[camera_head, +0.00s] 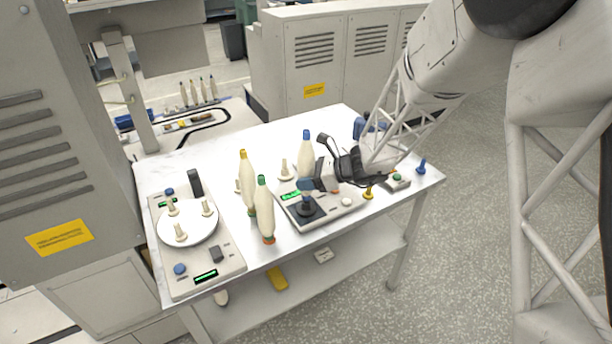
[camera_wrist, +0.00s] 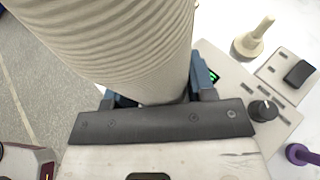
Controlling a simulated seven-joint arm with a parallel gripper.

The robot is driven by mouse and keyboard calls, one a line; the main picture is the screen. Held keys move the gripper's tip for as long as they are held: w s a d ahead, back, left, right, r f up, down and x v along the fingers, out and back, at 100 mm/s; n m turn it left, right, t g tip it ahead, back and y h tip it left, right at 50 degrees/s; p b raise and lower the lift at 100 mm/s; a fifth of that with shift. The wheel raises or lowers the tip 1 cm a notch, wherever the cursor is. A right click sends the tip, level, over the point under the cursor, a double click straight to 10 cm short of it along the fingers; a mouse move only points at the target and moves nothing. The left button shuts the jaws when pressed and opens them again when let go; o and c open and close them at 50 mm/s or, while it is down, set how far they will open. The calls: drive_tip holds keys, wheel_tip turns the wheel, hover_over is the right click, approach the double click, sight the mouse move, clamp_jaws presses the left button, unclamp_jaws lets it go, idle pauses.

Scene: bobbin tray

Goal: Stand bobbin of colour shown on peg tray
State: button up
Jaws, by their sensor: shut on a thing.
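A bobbin with a cream body and blue top (camera_head: 306,150) stands upright at the middle of the table. My gripper (camera_head: 313,182) is shut on it low on its body; the near finger hides its lower end. In the wrist view the cream wound body (camera_wrist: 125,45) fills the upper left between the fingers (camera_wrist: 155,97). A yellow-topped bobbin (camera_head: 247,180) and a green-topped bobbin (camera_head: 264,208) stand to the left. A round white peg tray (camera_head: 190,230) with cream pegs sits on the grey unit at the left. The colour shown cannot be read.
A grey box with a green display (camera_head: 291,195) and a black knob (camera_head: 306,206) is beside my gripper. A cream peg (camera_head: 284,170), a yellow peg (camera_head: 368,192) and a blue peg (camera_head: 421,166) stand on the white table (camera_head: 200,165). The back of the table is fairly clear.

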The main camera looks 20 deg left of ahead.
drive_tip(key=shift+f, duration=0.6)
idle(0.5)
drive_tip(key=o, duration=1)
drive_tip(key=shift+o, duration=0.2)
drive_tip(key=v, duration=0.7)
drive_tip(key=shift+d+r, duration=0.15)
drive_tip(key=shift+d, duration=0.2)
drive_tip(key=shift+r, duration=0.1)
